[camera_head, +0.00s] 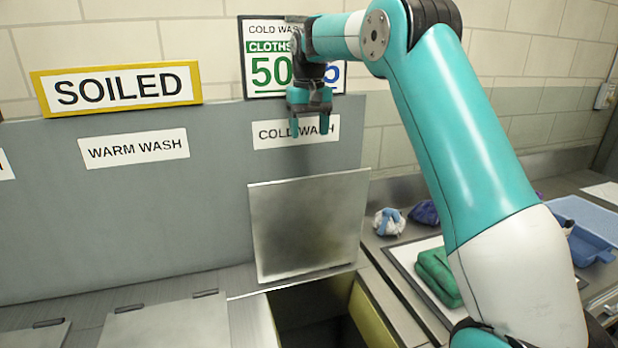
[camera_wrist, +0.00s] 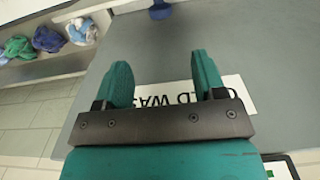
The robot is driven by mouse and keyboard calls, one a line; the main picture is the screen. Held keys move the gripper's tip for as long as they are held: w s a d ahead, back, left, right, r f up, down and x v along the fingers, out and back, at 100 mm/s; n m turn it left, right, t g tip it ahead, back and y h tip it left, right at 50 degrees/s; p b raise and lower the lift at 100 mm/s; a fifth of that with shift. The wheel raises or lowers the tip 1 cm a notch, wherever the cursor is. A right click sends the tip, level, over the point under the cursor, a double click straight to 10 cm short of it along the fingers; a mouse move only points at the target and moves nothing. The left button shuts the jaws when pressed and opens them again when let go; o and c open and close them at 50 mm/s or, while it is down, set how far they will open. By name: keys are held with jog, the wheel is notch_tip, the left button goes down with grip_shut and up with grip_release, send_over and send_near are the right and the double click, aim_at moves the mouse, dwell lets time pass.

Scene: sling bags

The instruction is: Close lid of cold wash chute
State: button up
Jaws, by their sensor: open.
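The cold wash chute's lid, a square metal plate (camera_head: 308,225), stands raised and open, tilted back toward the grey panel. Below it the dark chute opening (camera_head: 312,318) is uncovered. The COLD WASH label (camera_head: 282,132) is on the panel above the lid; it shows upside down and partly hidden in the wrist view (camera_wrist: 178,97). My gripper (camera_head: 309,126) is open and empty, fingers pointing down, in front of that label and above the lid's top edge. In the wrist view my gripper (camera_wrist: 164,75) shows its two teal fingers apart, with nothing between them.
Flat lids (camera_head: 165,325) lie closed to the left, under the WARM WASH label (camera_head: 134,149). On the right counter are a green cloth (camera_head: 437,277), a blue-white cloth (camera_head: 388,222), a purple cloth (camera_head: 424,212) and a blue tray (camera_head: 590,240). A small blue object (camera_wrist: 160,10) is at the wrist view's top.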

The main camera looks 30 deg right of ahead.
aim_at(309, 179)
notch_tip(309, 179, down, 14)
jog(key=p, duration=0.2)
jog(key=shift+r+p, duration=0.2)
jog(key=shift+p, duration=0.15)
grip_shut()
